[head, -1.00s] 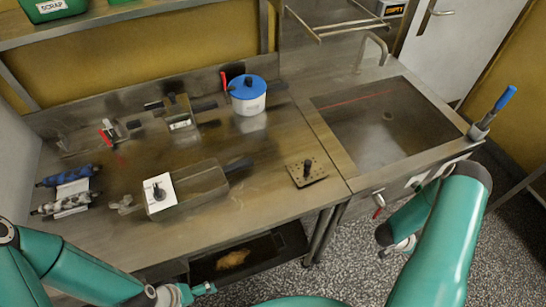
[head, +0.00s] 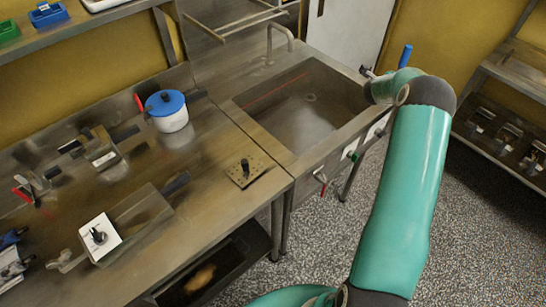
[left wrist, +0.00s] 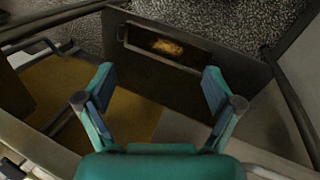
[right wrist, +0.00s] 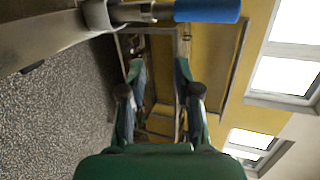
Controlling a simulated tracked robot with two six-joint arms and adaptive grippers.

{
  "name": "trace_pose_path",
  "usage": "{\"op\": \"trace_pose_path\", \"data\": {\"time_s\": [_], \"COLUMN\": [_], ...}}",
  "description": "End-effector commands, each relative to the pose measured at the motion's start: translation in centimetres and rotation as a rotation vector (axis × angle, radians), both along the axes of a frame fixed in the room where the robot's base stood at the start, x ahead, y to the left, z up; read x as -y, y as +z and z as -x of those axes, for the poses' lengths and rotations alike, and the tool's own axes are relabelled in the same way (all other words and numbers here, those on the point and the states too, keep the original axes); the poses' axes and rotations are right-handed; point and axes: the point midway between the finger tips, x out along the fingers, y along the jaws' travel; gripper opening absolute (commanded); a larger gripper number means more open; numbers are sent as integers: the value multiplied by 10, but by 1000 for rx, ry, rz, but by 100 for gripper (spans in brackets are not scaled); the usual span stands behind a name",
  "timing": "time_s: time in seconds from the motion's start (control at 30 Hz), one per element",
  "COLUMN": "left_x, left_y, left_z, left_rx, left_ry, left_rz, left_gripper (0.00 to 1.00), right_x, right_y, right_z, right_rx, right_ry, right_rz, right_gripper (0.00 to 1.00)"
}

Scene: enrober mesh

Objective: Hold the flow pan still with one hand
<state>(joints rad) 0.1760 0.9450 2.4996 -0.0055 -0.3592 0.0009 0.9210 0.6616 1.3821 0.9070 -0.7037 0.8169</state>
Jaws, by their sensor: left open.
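On the metal bench, a low rectangular metal pan (head: 145,212) has a dark handle at its far right end and a white plate with a black knob (head: 98,237) at its near left end. It looks like the flow pan, though no label confirms this. No gripper touches it. My left gripper is out of the head view; in the left wrist view (left wrist: 158,80) it is open and empty. My right gripper (right wrist: 160,70) is open and empty, near a blue-handled tool (right wrist: 207,10); the head view does not show its fingers clearly.
A blue-lidded white pot (head: 168,112) stands at the back of the bench. A perforated plate with a black knob (head: 247,172) lies near the right edge, beside the sink (head: 300,110). A dark tray (head: 228,277) under the bench holds a golden lump. A shelf rack (head: 505,150) stands right.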

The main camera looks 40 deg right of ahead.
Motion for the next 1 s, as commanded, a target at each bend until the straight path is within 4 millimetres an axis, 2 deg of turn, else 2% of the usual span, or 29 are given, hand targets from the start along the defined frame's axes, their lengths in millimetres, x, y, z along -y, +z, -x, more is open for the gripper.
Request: {"op": "trace_pose_path", "data": {"time_s": [0.03,0.1,0.27,0.4,0.47,0.57,0.7,0.87,1.0], "left_x": [0,0,0,0,0,0,0,0,0], "left_y": [0,0,-1,-1,-1,-1,-1,-1,-1], "left_z": [0,0,0,0,0,0,0,0,0], "left_rx": [0,0,0,0,0,0,0,0,0], "left_ry": [0,0,0,0,0,0,0,0,0], "left_rz": [0,0,0,0,0,0,0,0,0], "left_gripper": [92,92,92,92,92,92,92,92,92], "right_x": [-6,-16,-51,-96,-119,-162,-231,-319,-400], "right_y": [22,50,107,151,166,187,205,215,219], "right_z": [-24,-55,-123,-179,-202,-238,-282,-321,-344], "right_rx": [40,84,151,160,148,106,8,-143,-295], "right_ry": [52,128,317,503,590,742,965,1228,1458], "right_rz": [12,24,41,60,69,92,140,228,339], "right_gripper": [32,32,32,32,32,32,32,32,32]}}
